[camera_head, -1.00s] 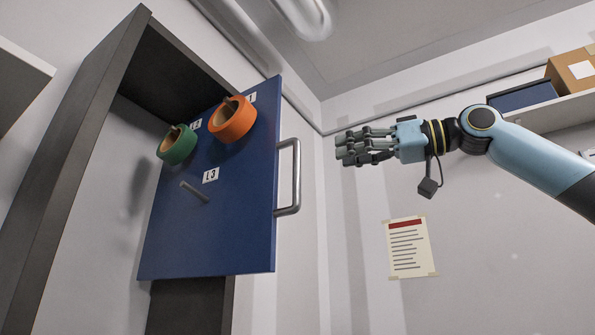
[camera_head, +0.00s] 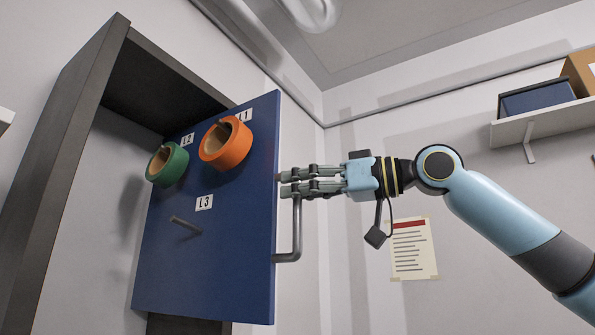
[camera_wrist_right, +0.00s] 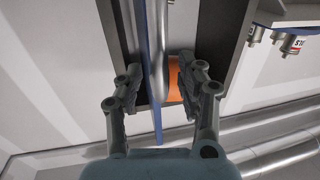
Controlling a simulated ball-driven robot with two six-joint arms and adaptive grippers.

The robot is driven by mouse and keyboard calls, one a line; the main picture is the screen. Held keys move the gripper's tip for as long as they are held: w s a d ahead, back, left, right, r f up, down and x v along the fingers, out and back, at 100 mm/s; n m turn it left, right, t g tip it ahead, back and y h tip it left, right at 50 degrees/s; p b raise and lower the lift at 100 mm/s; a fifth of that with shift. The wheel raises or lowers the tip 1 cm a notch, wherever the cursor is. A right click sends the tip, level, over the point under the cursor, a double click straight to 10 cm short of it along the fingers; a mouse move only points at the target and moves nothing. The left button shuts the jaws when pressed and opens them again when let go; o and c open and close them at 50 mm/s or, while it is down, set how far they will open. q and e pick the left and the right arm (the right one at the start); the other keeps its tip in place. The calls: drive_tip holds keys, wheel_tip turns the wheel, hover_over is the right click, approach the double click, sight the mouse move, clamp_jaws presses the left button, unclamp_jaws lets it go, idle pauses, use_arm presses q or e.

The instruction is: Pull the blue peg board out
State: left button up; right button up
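The blue peg board (camera_head: 235,255) stands upright, partly out of a dark cabinet. Its grey bar handle (camera_head: 297,235) is on its right edge; the handle's upper part is hidden by my right gripper (camera_head: 284,183). An orange tape roll (camera_head: 236,146) and a green tape roll (camera_head: 175,166) hang on pegs L1 and L2. The L3 peg (camera_head: 186,226) is bare. In the right wrist view my right gripper (camera_wrist_right: 160,72) is open, its fingers on either side of the handle (camera_wrist_right: 164,50) and the board's blue edge (camera_wrist_right: 152,85), with gaps visible. My left gripper is not in view.
The cabinet frame (camera_head: 65,150) rises left of the board. A wall shelf (camera_head: 540,124) with a blue box (camera_head: 538,98) and a cardboard box (camera_head: 583,72) is at right. A notice (camera_head: 413,250) hangs on the wall. The space right of the board is otherwise open.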

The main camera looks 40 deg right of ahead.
drive_tip(key=shift+w+a, duration=0.2)
drive_tip(key=shift+w, duration=0.05)
clamp_jaws()
idle(0.6)
